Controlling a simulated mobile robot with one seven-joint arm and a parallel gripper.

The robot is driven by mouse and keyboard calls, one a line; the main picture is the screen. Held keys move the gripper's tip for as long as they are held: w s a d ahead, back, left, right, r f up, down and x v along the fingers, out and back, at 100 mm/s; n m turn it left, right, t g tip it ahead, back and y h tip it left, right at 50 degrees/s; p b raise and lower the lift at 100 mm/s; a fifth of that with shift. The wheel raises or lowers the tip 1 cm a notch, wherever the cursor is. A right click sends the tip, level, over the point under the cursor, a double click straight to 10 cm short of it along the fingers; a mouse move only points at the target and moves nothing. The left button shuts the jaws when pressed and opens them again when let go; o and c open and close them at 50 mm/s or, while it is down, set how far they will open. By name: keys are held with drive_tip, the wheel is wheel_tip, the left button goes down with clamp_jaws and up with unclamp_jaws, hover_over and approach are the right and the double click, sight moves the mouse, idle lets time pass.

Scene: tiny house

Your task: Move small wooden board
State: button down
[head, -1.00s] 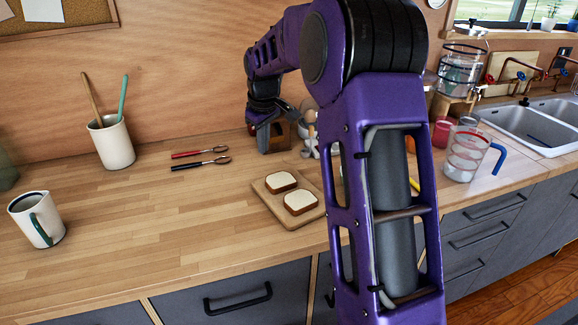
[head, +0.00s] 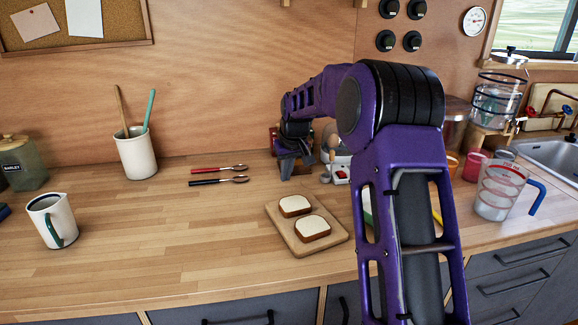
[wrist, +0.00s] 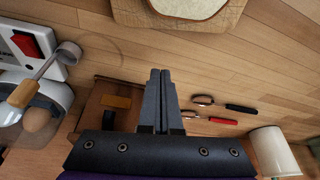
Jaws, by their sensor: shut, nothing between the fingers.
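A small wooden board (head: 285,228) lies flat on the wooden counter, in the middle of the head view. Two slices of bread (head: 295,205) rest on it. The board also shows at the top edge of the wrist view (wrist: 128,14), partly cut off, with one slice on it. My gripper (wrist: 160,73) is shut and empty, its fingertips together in the wrist view. In the head view my gripper (head: 285,166) is behind the board, near the wall, apart from it.
A brown wooden box (wrist: 105,103) is close beside my gripper. Two spoons (head: 220,181), a utensil crock (head: 136,155) and a mug (head: 52,222) stand or lie to the left. A measuring jug (head: 497,190) is at right. The counter left of the board is clear.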

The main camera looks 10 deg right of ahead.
drive_tip(key=x, duration=0.3)
drive_tip(key=shift+s+f, duration=0.1)
drive_tip(key=shift+f, duration=0.1)
drive_tip(key=shift+s+d+r+b, duration=0.1)
drive_tip(key=shift+s+d+b, duration=0.05)
drive_tip(key=shift+s, duration=0.45)
drive_tip(key=shift+s+d+r+b, duration=0.1)
drive_tip(key=shift+s+d+b, duration=0.05)
drive_tip(key=shift+s, duration=0.45)
drive_tip(key=shift+s+d+f, duration=0.1)
drive_tip(key=shift+s+d, duration=0.05)
drive_tip(key=shift+s, duration=0.5)
drive_tip(key=shift+s, duration=0.1)
drive_tip(key=shift+s+d, duration=0.25)
drive_tip(key=shift+s, duration=1.1)
drive_tip(key=shift+w, duration=0.2)
